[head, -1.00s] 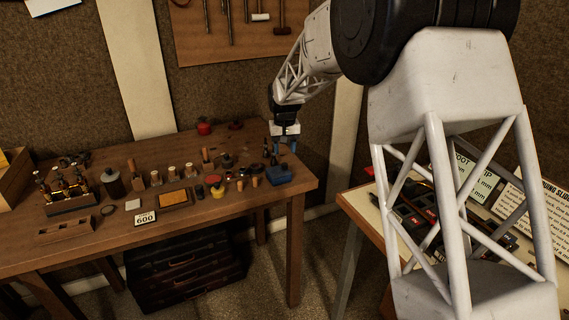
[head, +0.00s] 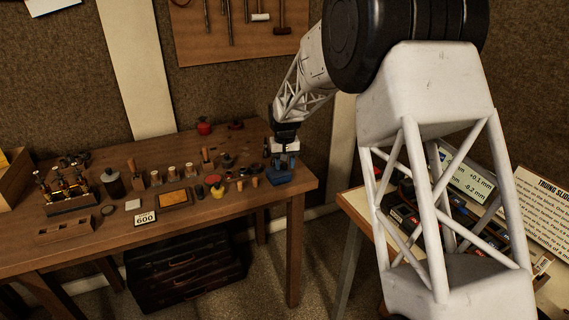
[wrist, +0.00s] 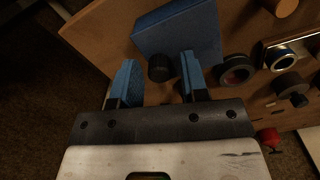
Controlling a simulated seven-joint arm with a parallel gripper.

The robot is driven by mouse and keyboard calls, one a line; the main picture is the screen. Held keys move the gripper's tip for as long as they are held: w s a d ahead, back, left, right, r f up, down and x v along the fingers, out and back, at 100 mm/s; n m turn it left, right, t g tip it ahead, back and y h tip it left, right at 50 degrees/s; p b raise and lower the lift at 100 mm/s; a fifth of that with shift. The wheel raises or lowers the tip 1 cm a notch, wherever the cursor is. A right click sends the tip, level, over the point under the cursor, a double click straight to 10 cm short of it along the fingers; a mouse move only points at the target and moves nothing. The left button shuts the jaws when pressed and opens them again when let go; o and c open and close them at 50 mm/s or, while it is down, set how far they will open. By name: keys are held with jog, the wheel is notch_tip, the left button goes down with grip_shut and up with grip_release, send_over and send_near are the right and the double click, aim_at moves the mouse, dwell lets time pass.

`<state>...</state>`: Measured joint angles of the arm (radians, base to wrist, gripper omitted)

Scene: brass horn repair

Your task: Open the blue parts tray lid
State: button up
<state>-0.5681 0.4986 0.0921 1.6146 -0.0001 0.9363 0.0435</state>
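The blue parts tray (head: 279,176) is a small blue box at the right end of the wooden bench. In the wrist view its blue face (wrist: 184,32) lies just beyond my fingertips, and its lid looks shut. My gripper (head: 285,162) points down over the tray. Its two blue-padded fingers (wrist: 160,80) are spread apart. A dark round knob or cap (wrist: 161,67) shows between the fingertips at the tray's edge. I cannot tell whether it belongs to the lid or whether a finger touches it.
Small jars, corks and a yellow-topped pot (head: 217,191) stand left of the tray. The bench's right edge is close to the tray. A second table (head: 352,205) with a screen (head: 466,180) stands at right.

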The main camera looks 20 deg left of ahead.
grip_shut()
jog(key=shift+w+d, duration=0.1)
jog(key=shift+w+d+r, duration=0.1)
jog(key=shift+w+d, duration=1.95)
jog(key=shift+w, duration=0.05)
jog(key=shift+o, duration=1)
grip_release()
jog(key=shift+r, duration=0.1)
notch_tip(320, 180, up, 8)
jog(key=shift+f, duration=0.25)
